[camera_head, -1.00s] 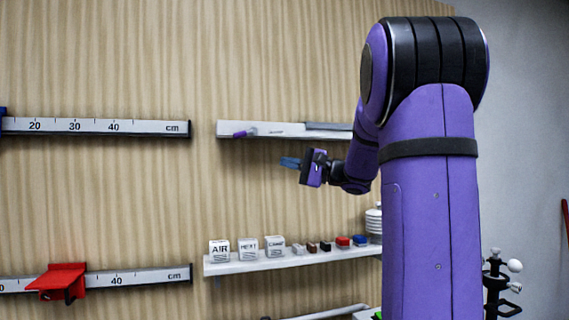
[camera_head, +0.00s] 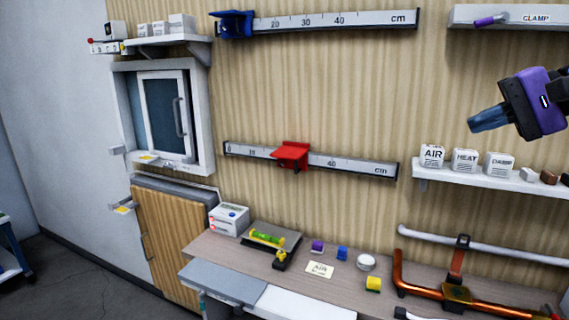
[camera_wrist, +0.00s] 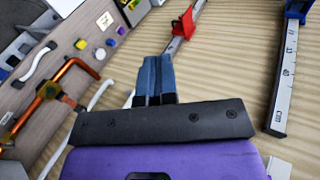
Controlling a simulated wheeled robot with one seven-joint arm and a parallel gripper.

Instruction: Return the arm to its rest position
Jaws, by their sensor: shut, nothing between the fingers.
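My gripper (camera_head: 474,122) is purple and black with blue fingers. It shows at the right edge of the head view, pointing left, in front of the wooden wall panel. In the wrist view its fingers (camera_wrist: 155,62) are together, with nothing between them. The fingers look apart from everything around them. Most of my arm is outside the head view.
Two ruler rails carry a blue slider (camera_head: 235,24) and a red slider (camera_head: 291,154). A shelf with labelled cubes (camera_head: 465,161) lies below my gripper. A bench (camera_head: 225,282) holds small blocks and a copper pipe (camera_head: 415,287). Wall panel between the rails is bare.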

